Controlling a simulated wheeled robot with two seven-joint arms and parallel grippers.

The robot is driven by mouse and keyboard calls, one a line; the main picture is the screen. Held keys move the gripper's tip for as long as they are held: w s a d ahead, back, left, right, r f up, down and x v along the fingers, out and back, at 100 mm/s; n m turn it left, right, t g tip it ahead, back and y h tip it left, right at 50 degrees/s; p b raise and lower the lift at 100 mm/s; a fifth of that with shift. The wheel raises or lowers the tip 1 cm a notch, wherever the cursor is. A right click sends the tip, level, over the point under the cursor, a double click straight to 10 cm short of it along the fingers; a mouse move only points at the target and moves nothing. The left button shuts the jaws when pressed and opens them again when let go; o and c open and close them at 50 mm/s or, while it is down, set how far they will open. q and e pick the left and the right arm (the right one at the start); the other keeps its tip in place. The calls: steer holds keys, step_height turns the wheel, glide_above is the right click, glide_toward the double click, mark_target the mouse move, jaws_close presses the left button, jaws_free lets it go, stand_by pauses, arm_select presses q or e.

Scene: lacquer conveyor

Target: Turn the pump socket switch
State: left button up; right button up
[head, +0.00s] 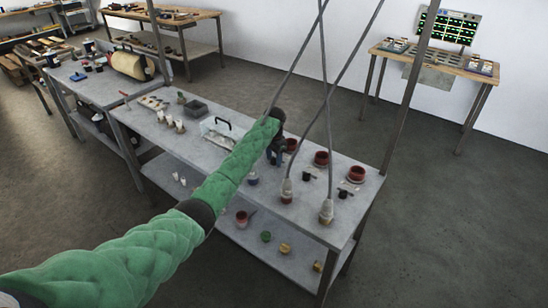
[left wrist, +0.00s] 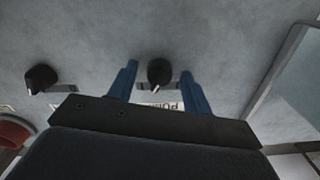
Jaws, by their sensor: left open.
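A round black knob (left wrist: 160,72) with a pale pointer mark sits on the grey surface in the left wrist view. Beside it is a pale label (left wrist: 163,105) with upside-down letters, partly covered by my gripper; this looks like the pump switch. My left gripper (left wrist: 158,76) is open, with one blue finger on each side of the knob and visible gaps to both. In the head view, my left gripper (head: 275,156) points down at the grey bench (head: 225,150), and the knob between its fingers is hidden there. My right gripper is not in view.
A second black knob (left wrist: 40,78) lies to the left in the wrist view, near a red bowl (left wrist: 14,132). In the head view, red bowls (head: 321,158) and two cord-hung fittings (head: 326,211) are right of my gripper. A clear box (head: 217,130) stands left.

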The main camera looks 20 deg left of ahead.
arm_select(q)
steer(key=c, duration=1)
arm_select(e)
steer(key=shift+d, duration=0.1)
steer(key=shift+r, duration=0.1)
arm_select(q)
steer(key=shift+r+n+p, duration=0.2)
steer(key=shift+n+p, duration=0.85)
steer(key=shift+n, duration=0.05)
steer(key=n+p, duration=0.4)
steer(key=n, duration=0.3)
steer(key=shift+n, duration=0.3)
steer(key=shift+w+f+n+p, duration=0.1)
steer(key=shift+n+p, duration=0.55)
steer(key=shift+n, duration=0.55)
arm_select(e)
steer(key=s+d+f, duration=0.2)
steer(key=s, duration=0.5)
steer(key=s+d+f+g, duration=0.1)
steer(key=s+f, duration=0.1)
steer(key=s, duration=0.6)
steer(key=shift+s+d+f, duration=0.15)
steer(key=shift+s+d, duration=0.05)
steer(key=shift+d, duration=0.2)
